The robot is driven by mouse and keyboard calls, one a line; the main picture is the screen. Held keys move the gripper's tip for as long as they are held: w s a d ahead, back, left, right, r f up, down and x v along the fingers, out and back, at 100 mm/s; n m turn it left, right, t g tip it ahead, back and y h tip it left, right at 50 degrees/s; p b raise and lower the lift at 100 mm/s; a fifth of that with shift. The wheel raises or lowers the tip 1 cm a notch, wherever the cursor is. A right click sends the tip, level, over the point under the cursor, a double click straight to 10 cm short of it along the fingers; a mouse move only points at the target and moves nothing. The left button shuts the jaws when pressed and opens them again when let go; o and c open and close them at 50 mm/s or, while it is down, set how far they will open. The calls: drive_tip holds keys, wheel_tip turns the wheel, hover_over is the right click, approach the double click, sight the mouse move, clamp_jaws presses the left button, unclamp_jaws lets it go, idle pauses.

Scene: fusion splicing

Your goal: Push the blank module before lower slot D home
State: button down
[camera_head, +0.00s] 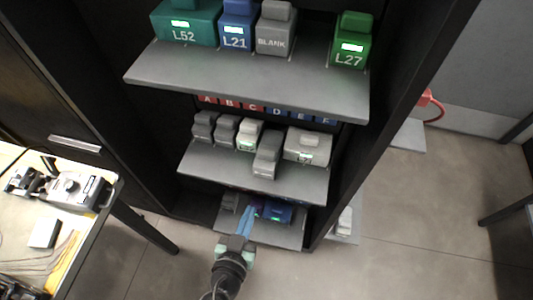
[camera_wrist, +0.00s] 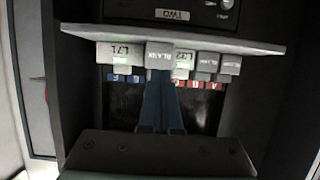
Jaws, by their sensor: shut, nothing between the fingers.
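The grey blank module (camera_head: 267,155) sits on the middle shelf (camera_head: 310,185), under the D end of the lettered strip (camera_head: 265,109). It juts farther out than its neighbours. The wrist view is upside down and shows the module (camera_wrist: 159,55) marked BLANK in the middle of the row. My gripper (camera_head: 249,212) is shut and empty, its blue fingers pointing at the rack. In the head view the fingertips stand apart from the module, below it in the picture. In the wrist view the fingers (camera_wrist: 158,100) line up with the module; contact cannot be told there.
On the module's left is a white module (camera_head: 248,134) with a green label, then grey blanks (camera_head: 204,126). On its right is a white L71 module (camera_head: 308,146). The upper shelf (camera_head: 240,80) overhangs above. Blue modules (camera_head: 278,212) sit on the lowest shelf. A workbench (camera_head: 90,225) stands left.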

approach(263, 174)
drive_tip(key=shift+w+d+f, duration=0.5)
drive_tip(key=shift+w+f, duration=0.45)
drive_tip(key=shift+w, duration=0.4)
drive_tip(key=shift+w+d+b, duration=0.55)
drive_tip(key=shift+w+b, duration=0.2)
drive_tip(key=shift+w, duration=1)
drive_tip(key=shift+w+d+b, duration=0.6)
drive_tip(key=shift+w+b, duration=0.2)
drive_tip(key=shift+w, duration=0.95)
drive_tip(key=shift+w+d+b, duration=0.55)
drive_tip(key=shift+w+b, duration=0.2)
drive_tip(key=shift+w, duration=1)
drive_tip(key=shift+s+a, duration=0.45)
drive_tip(key=shift+s, duration=0.85)
drive_tip(key=shift+s+a, duration=0.45)
drive_tip(key=shift+s, duration=0.9)
drive_tip(key=shift+s+a, duration=0.45)
drive_tip(key=shift+s, duration=0.85)
